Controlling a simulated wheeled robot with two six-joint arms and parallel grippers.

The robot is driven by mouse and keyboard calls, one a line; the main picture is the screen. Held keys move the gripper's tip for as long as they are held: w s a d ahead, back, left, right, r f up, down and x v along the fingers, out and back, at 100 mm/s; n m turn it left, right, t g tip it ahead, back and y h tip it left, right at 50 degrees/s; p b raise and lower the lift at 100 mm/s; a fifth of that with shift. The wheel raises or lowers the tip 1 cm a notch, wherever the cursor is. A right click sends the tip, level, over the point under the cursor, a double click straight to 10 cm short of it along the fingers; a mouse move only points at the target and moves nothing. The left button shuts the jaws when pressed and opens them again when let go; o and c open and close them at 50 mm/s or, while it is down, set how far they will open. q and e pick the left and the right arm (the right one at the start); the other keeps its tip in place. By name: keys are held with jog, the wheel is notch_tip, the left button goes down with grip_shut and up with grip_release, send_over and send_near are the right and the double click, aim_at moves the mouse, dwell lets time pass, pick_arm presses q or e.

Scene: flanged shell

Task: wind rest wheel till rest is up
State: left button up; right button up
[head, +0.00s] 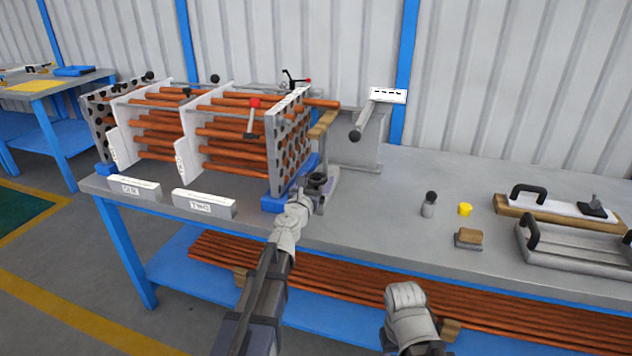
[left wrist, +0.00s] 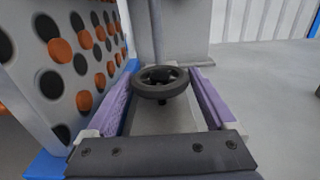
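The small dark wheel (head: 316,180) sits low on a grey stand at the right end of the tube bundle. In the left wrist view the wheel (left wrist: 160,84) lies between the two purple-padded fingers of my left gripper (left wrist: 162,98), with a gap on each side. That gripper (head: 304,198) is open and reaches the wheel from the front. A wood-topped piece (head: 323,124), which looks like the rest, stands above the wheel beside the perforated end plate (head: 289,145). A tube end projects just over it; contact cannot be told. My right gripper (head: 405,296) is over the bench's front edge, fingers unclear.
Copper tubes (head: 232,133) run through white baffles on the bench (head: 440,195). A grey stand with a lever (head: 365,115) is behind the wheel. A grey cylinder (head: 428,207), yellow cup (head: 465,209) and handled trays (head: 575,250) lie right. Spare tubes (head: 360,300) lie below.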

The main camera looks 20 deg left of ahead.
pick_arm(q)
jog(key=c, duration=0.9)
jog(key=shift+w+a+m+h, duration=0.15)
jog(key=shift+m+h, duration=0.85)
jog(key=shift+h, duration=0.6)
jog(key=shift+c, duration=0.2)
jog(key=shift+m+g+h, duration=0.4)
jog(key=shift+m+h, duration=0.2)
jog(key=shift+h, duration=0.3)
jog(key=o, duration=1.2)
jog(key=shift+s, duration=0.2)
